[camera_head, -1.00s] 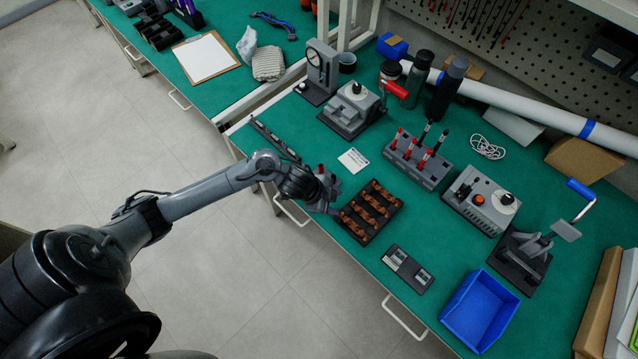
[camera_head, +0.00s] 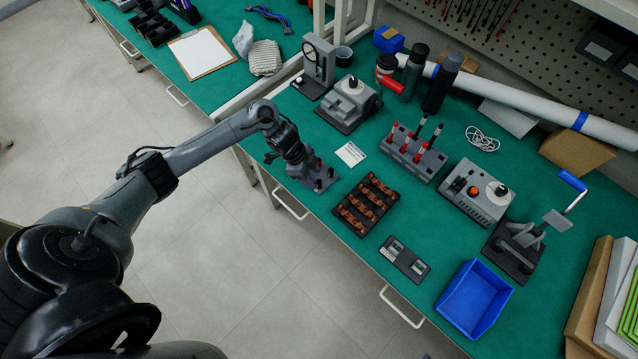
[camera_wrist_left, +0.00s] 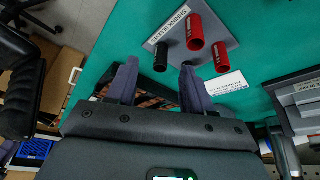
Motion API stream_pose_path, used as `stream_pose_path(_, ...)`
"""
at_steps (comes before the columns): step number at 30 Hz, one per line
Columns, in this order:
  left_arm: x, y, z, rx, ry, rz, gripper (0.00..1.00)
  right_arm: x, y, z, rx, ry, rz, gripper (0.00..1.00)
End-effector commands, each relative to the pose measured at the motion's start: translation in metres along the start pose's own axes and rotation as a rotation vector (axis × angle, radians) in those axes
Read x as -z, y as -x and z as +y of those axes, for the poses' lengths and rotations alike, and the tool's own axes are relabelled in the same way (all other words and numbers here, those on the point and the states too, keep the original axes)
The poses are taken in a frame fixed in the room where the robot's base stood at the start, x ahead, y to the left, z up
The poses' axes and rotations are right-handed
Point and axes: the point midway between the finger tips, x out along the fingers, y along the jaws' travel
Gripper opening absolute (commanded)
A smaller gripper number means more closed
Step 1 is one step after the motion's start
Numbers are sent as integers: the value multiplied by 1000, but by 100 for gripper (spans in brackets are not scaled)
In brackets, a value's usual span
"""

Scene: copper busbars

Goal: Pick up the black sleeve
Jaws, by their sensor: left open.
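The black sleeve (camera_wrist_left: 161,56) stands upright on a grey plate labelled for shrink sleeves (camera_wrist_left: 176,30). Several red sleeves stand there too, a large one (camera_wrist_left: 195,32) among them. My left gripper (camera_wrist_left: 158,66) is open and empty. In the wrist view the black sleeve shows just beyond and between its two fingertips; I cannot tell how far apart in depth they are. In the head view my left gripper (camera_head: 304,178) is over the plate (camera_head: 327,170) at the bench's front edge and hides part of it.
A dark tray with copper busbars (camera_head: 382,222) lies right of the plate on the green bench. A white card (camera_head: 350,154) lies behind it. A marker stand (camera_head: 413,152), grey devices and a blue bin (camera_head: 474,300) stand farther right.

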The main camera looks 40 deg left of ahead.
Motion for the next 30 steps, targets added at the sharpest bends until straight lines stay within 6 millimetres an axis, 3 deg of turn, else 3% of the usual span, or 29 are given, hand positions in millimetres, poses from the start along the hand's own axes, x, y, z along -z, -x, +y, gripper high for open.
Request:
stream_pose_path(9, 4, -40, -2, -1, 1, 1, 51, -4, -11, 2, -7, 8, -2, 43)
stream_pose_path(20, 4, -47, -2, 0, -1, 0, 51, -4, -11, 2, -8, 9, -2, 43)
stream_pose_path(27, 4, -46, -2, 0, -1, -1, 16, -4, -11, 1, -4, 4, -2, 43)
stream_pose_path(30, 4, -46, -2, 0, -1, -1, 13, -4, -11, 0, -2, 2, -1, 43)
